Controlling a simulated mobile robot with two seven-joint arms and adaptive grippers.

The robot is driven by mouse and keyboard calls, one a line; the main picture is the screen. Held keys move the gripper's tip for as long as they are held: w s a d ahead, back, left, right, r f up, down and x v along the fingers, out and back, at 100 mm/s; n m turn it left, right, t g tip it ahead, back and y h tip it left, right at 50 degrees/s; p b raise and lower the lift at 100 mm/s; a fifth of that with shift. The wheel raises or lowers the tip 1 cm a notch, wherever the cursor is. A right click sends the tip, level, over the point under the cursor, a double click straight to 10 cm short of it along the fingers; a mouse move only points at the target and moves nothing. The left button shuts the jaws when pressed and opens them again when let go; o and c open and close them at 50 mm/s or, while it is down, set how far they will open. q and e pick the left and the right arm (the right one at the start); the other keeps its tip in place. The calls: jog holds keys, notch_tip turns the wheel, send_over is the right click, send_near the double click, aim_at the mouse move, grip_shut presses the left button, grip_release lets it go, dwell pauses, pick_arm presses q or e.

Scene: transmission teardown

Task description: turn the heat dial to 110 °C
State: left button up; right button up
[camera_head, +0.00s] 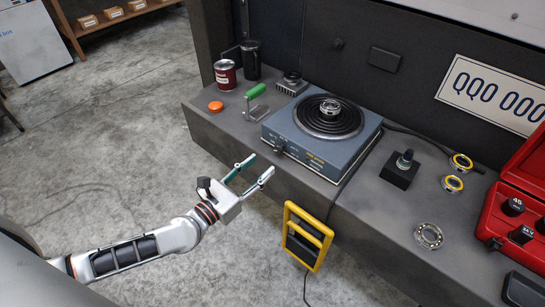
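The heater (322,136) is a blue-grey box with a black ring-shaped coil on top, standing on the dark bench. A metal ring part sits at the centre of the coil. The small dark heat dial (279,145) is on the heater's front face near its left end. Its marks and setting are too small to read. My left gripper (262,164) is in front of the bench edge, just short of the dial. Its two fingers are spread apart with nothing between them. My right gripper is not in view.
A green-handled tool (255,98), a red can (225,76) and an orange cap (215,107) stand left of the heater. A yellow-framed device (305,238) is at the bench's front. A black block (400,170), bearings (429,236) and a red case (519,205) are right.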

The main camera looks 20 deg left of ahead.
aim_at(277, 150)
pick_arm(q)
jog(key=x, duration=0.7)
jog(key=shift+w+d, duration=0.1)
jog(key=shift+w, duration=0.25)
jog(key=c, duration=1.1)
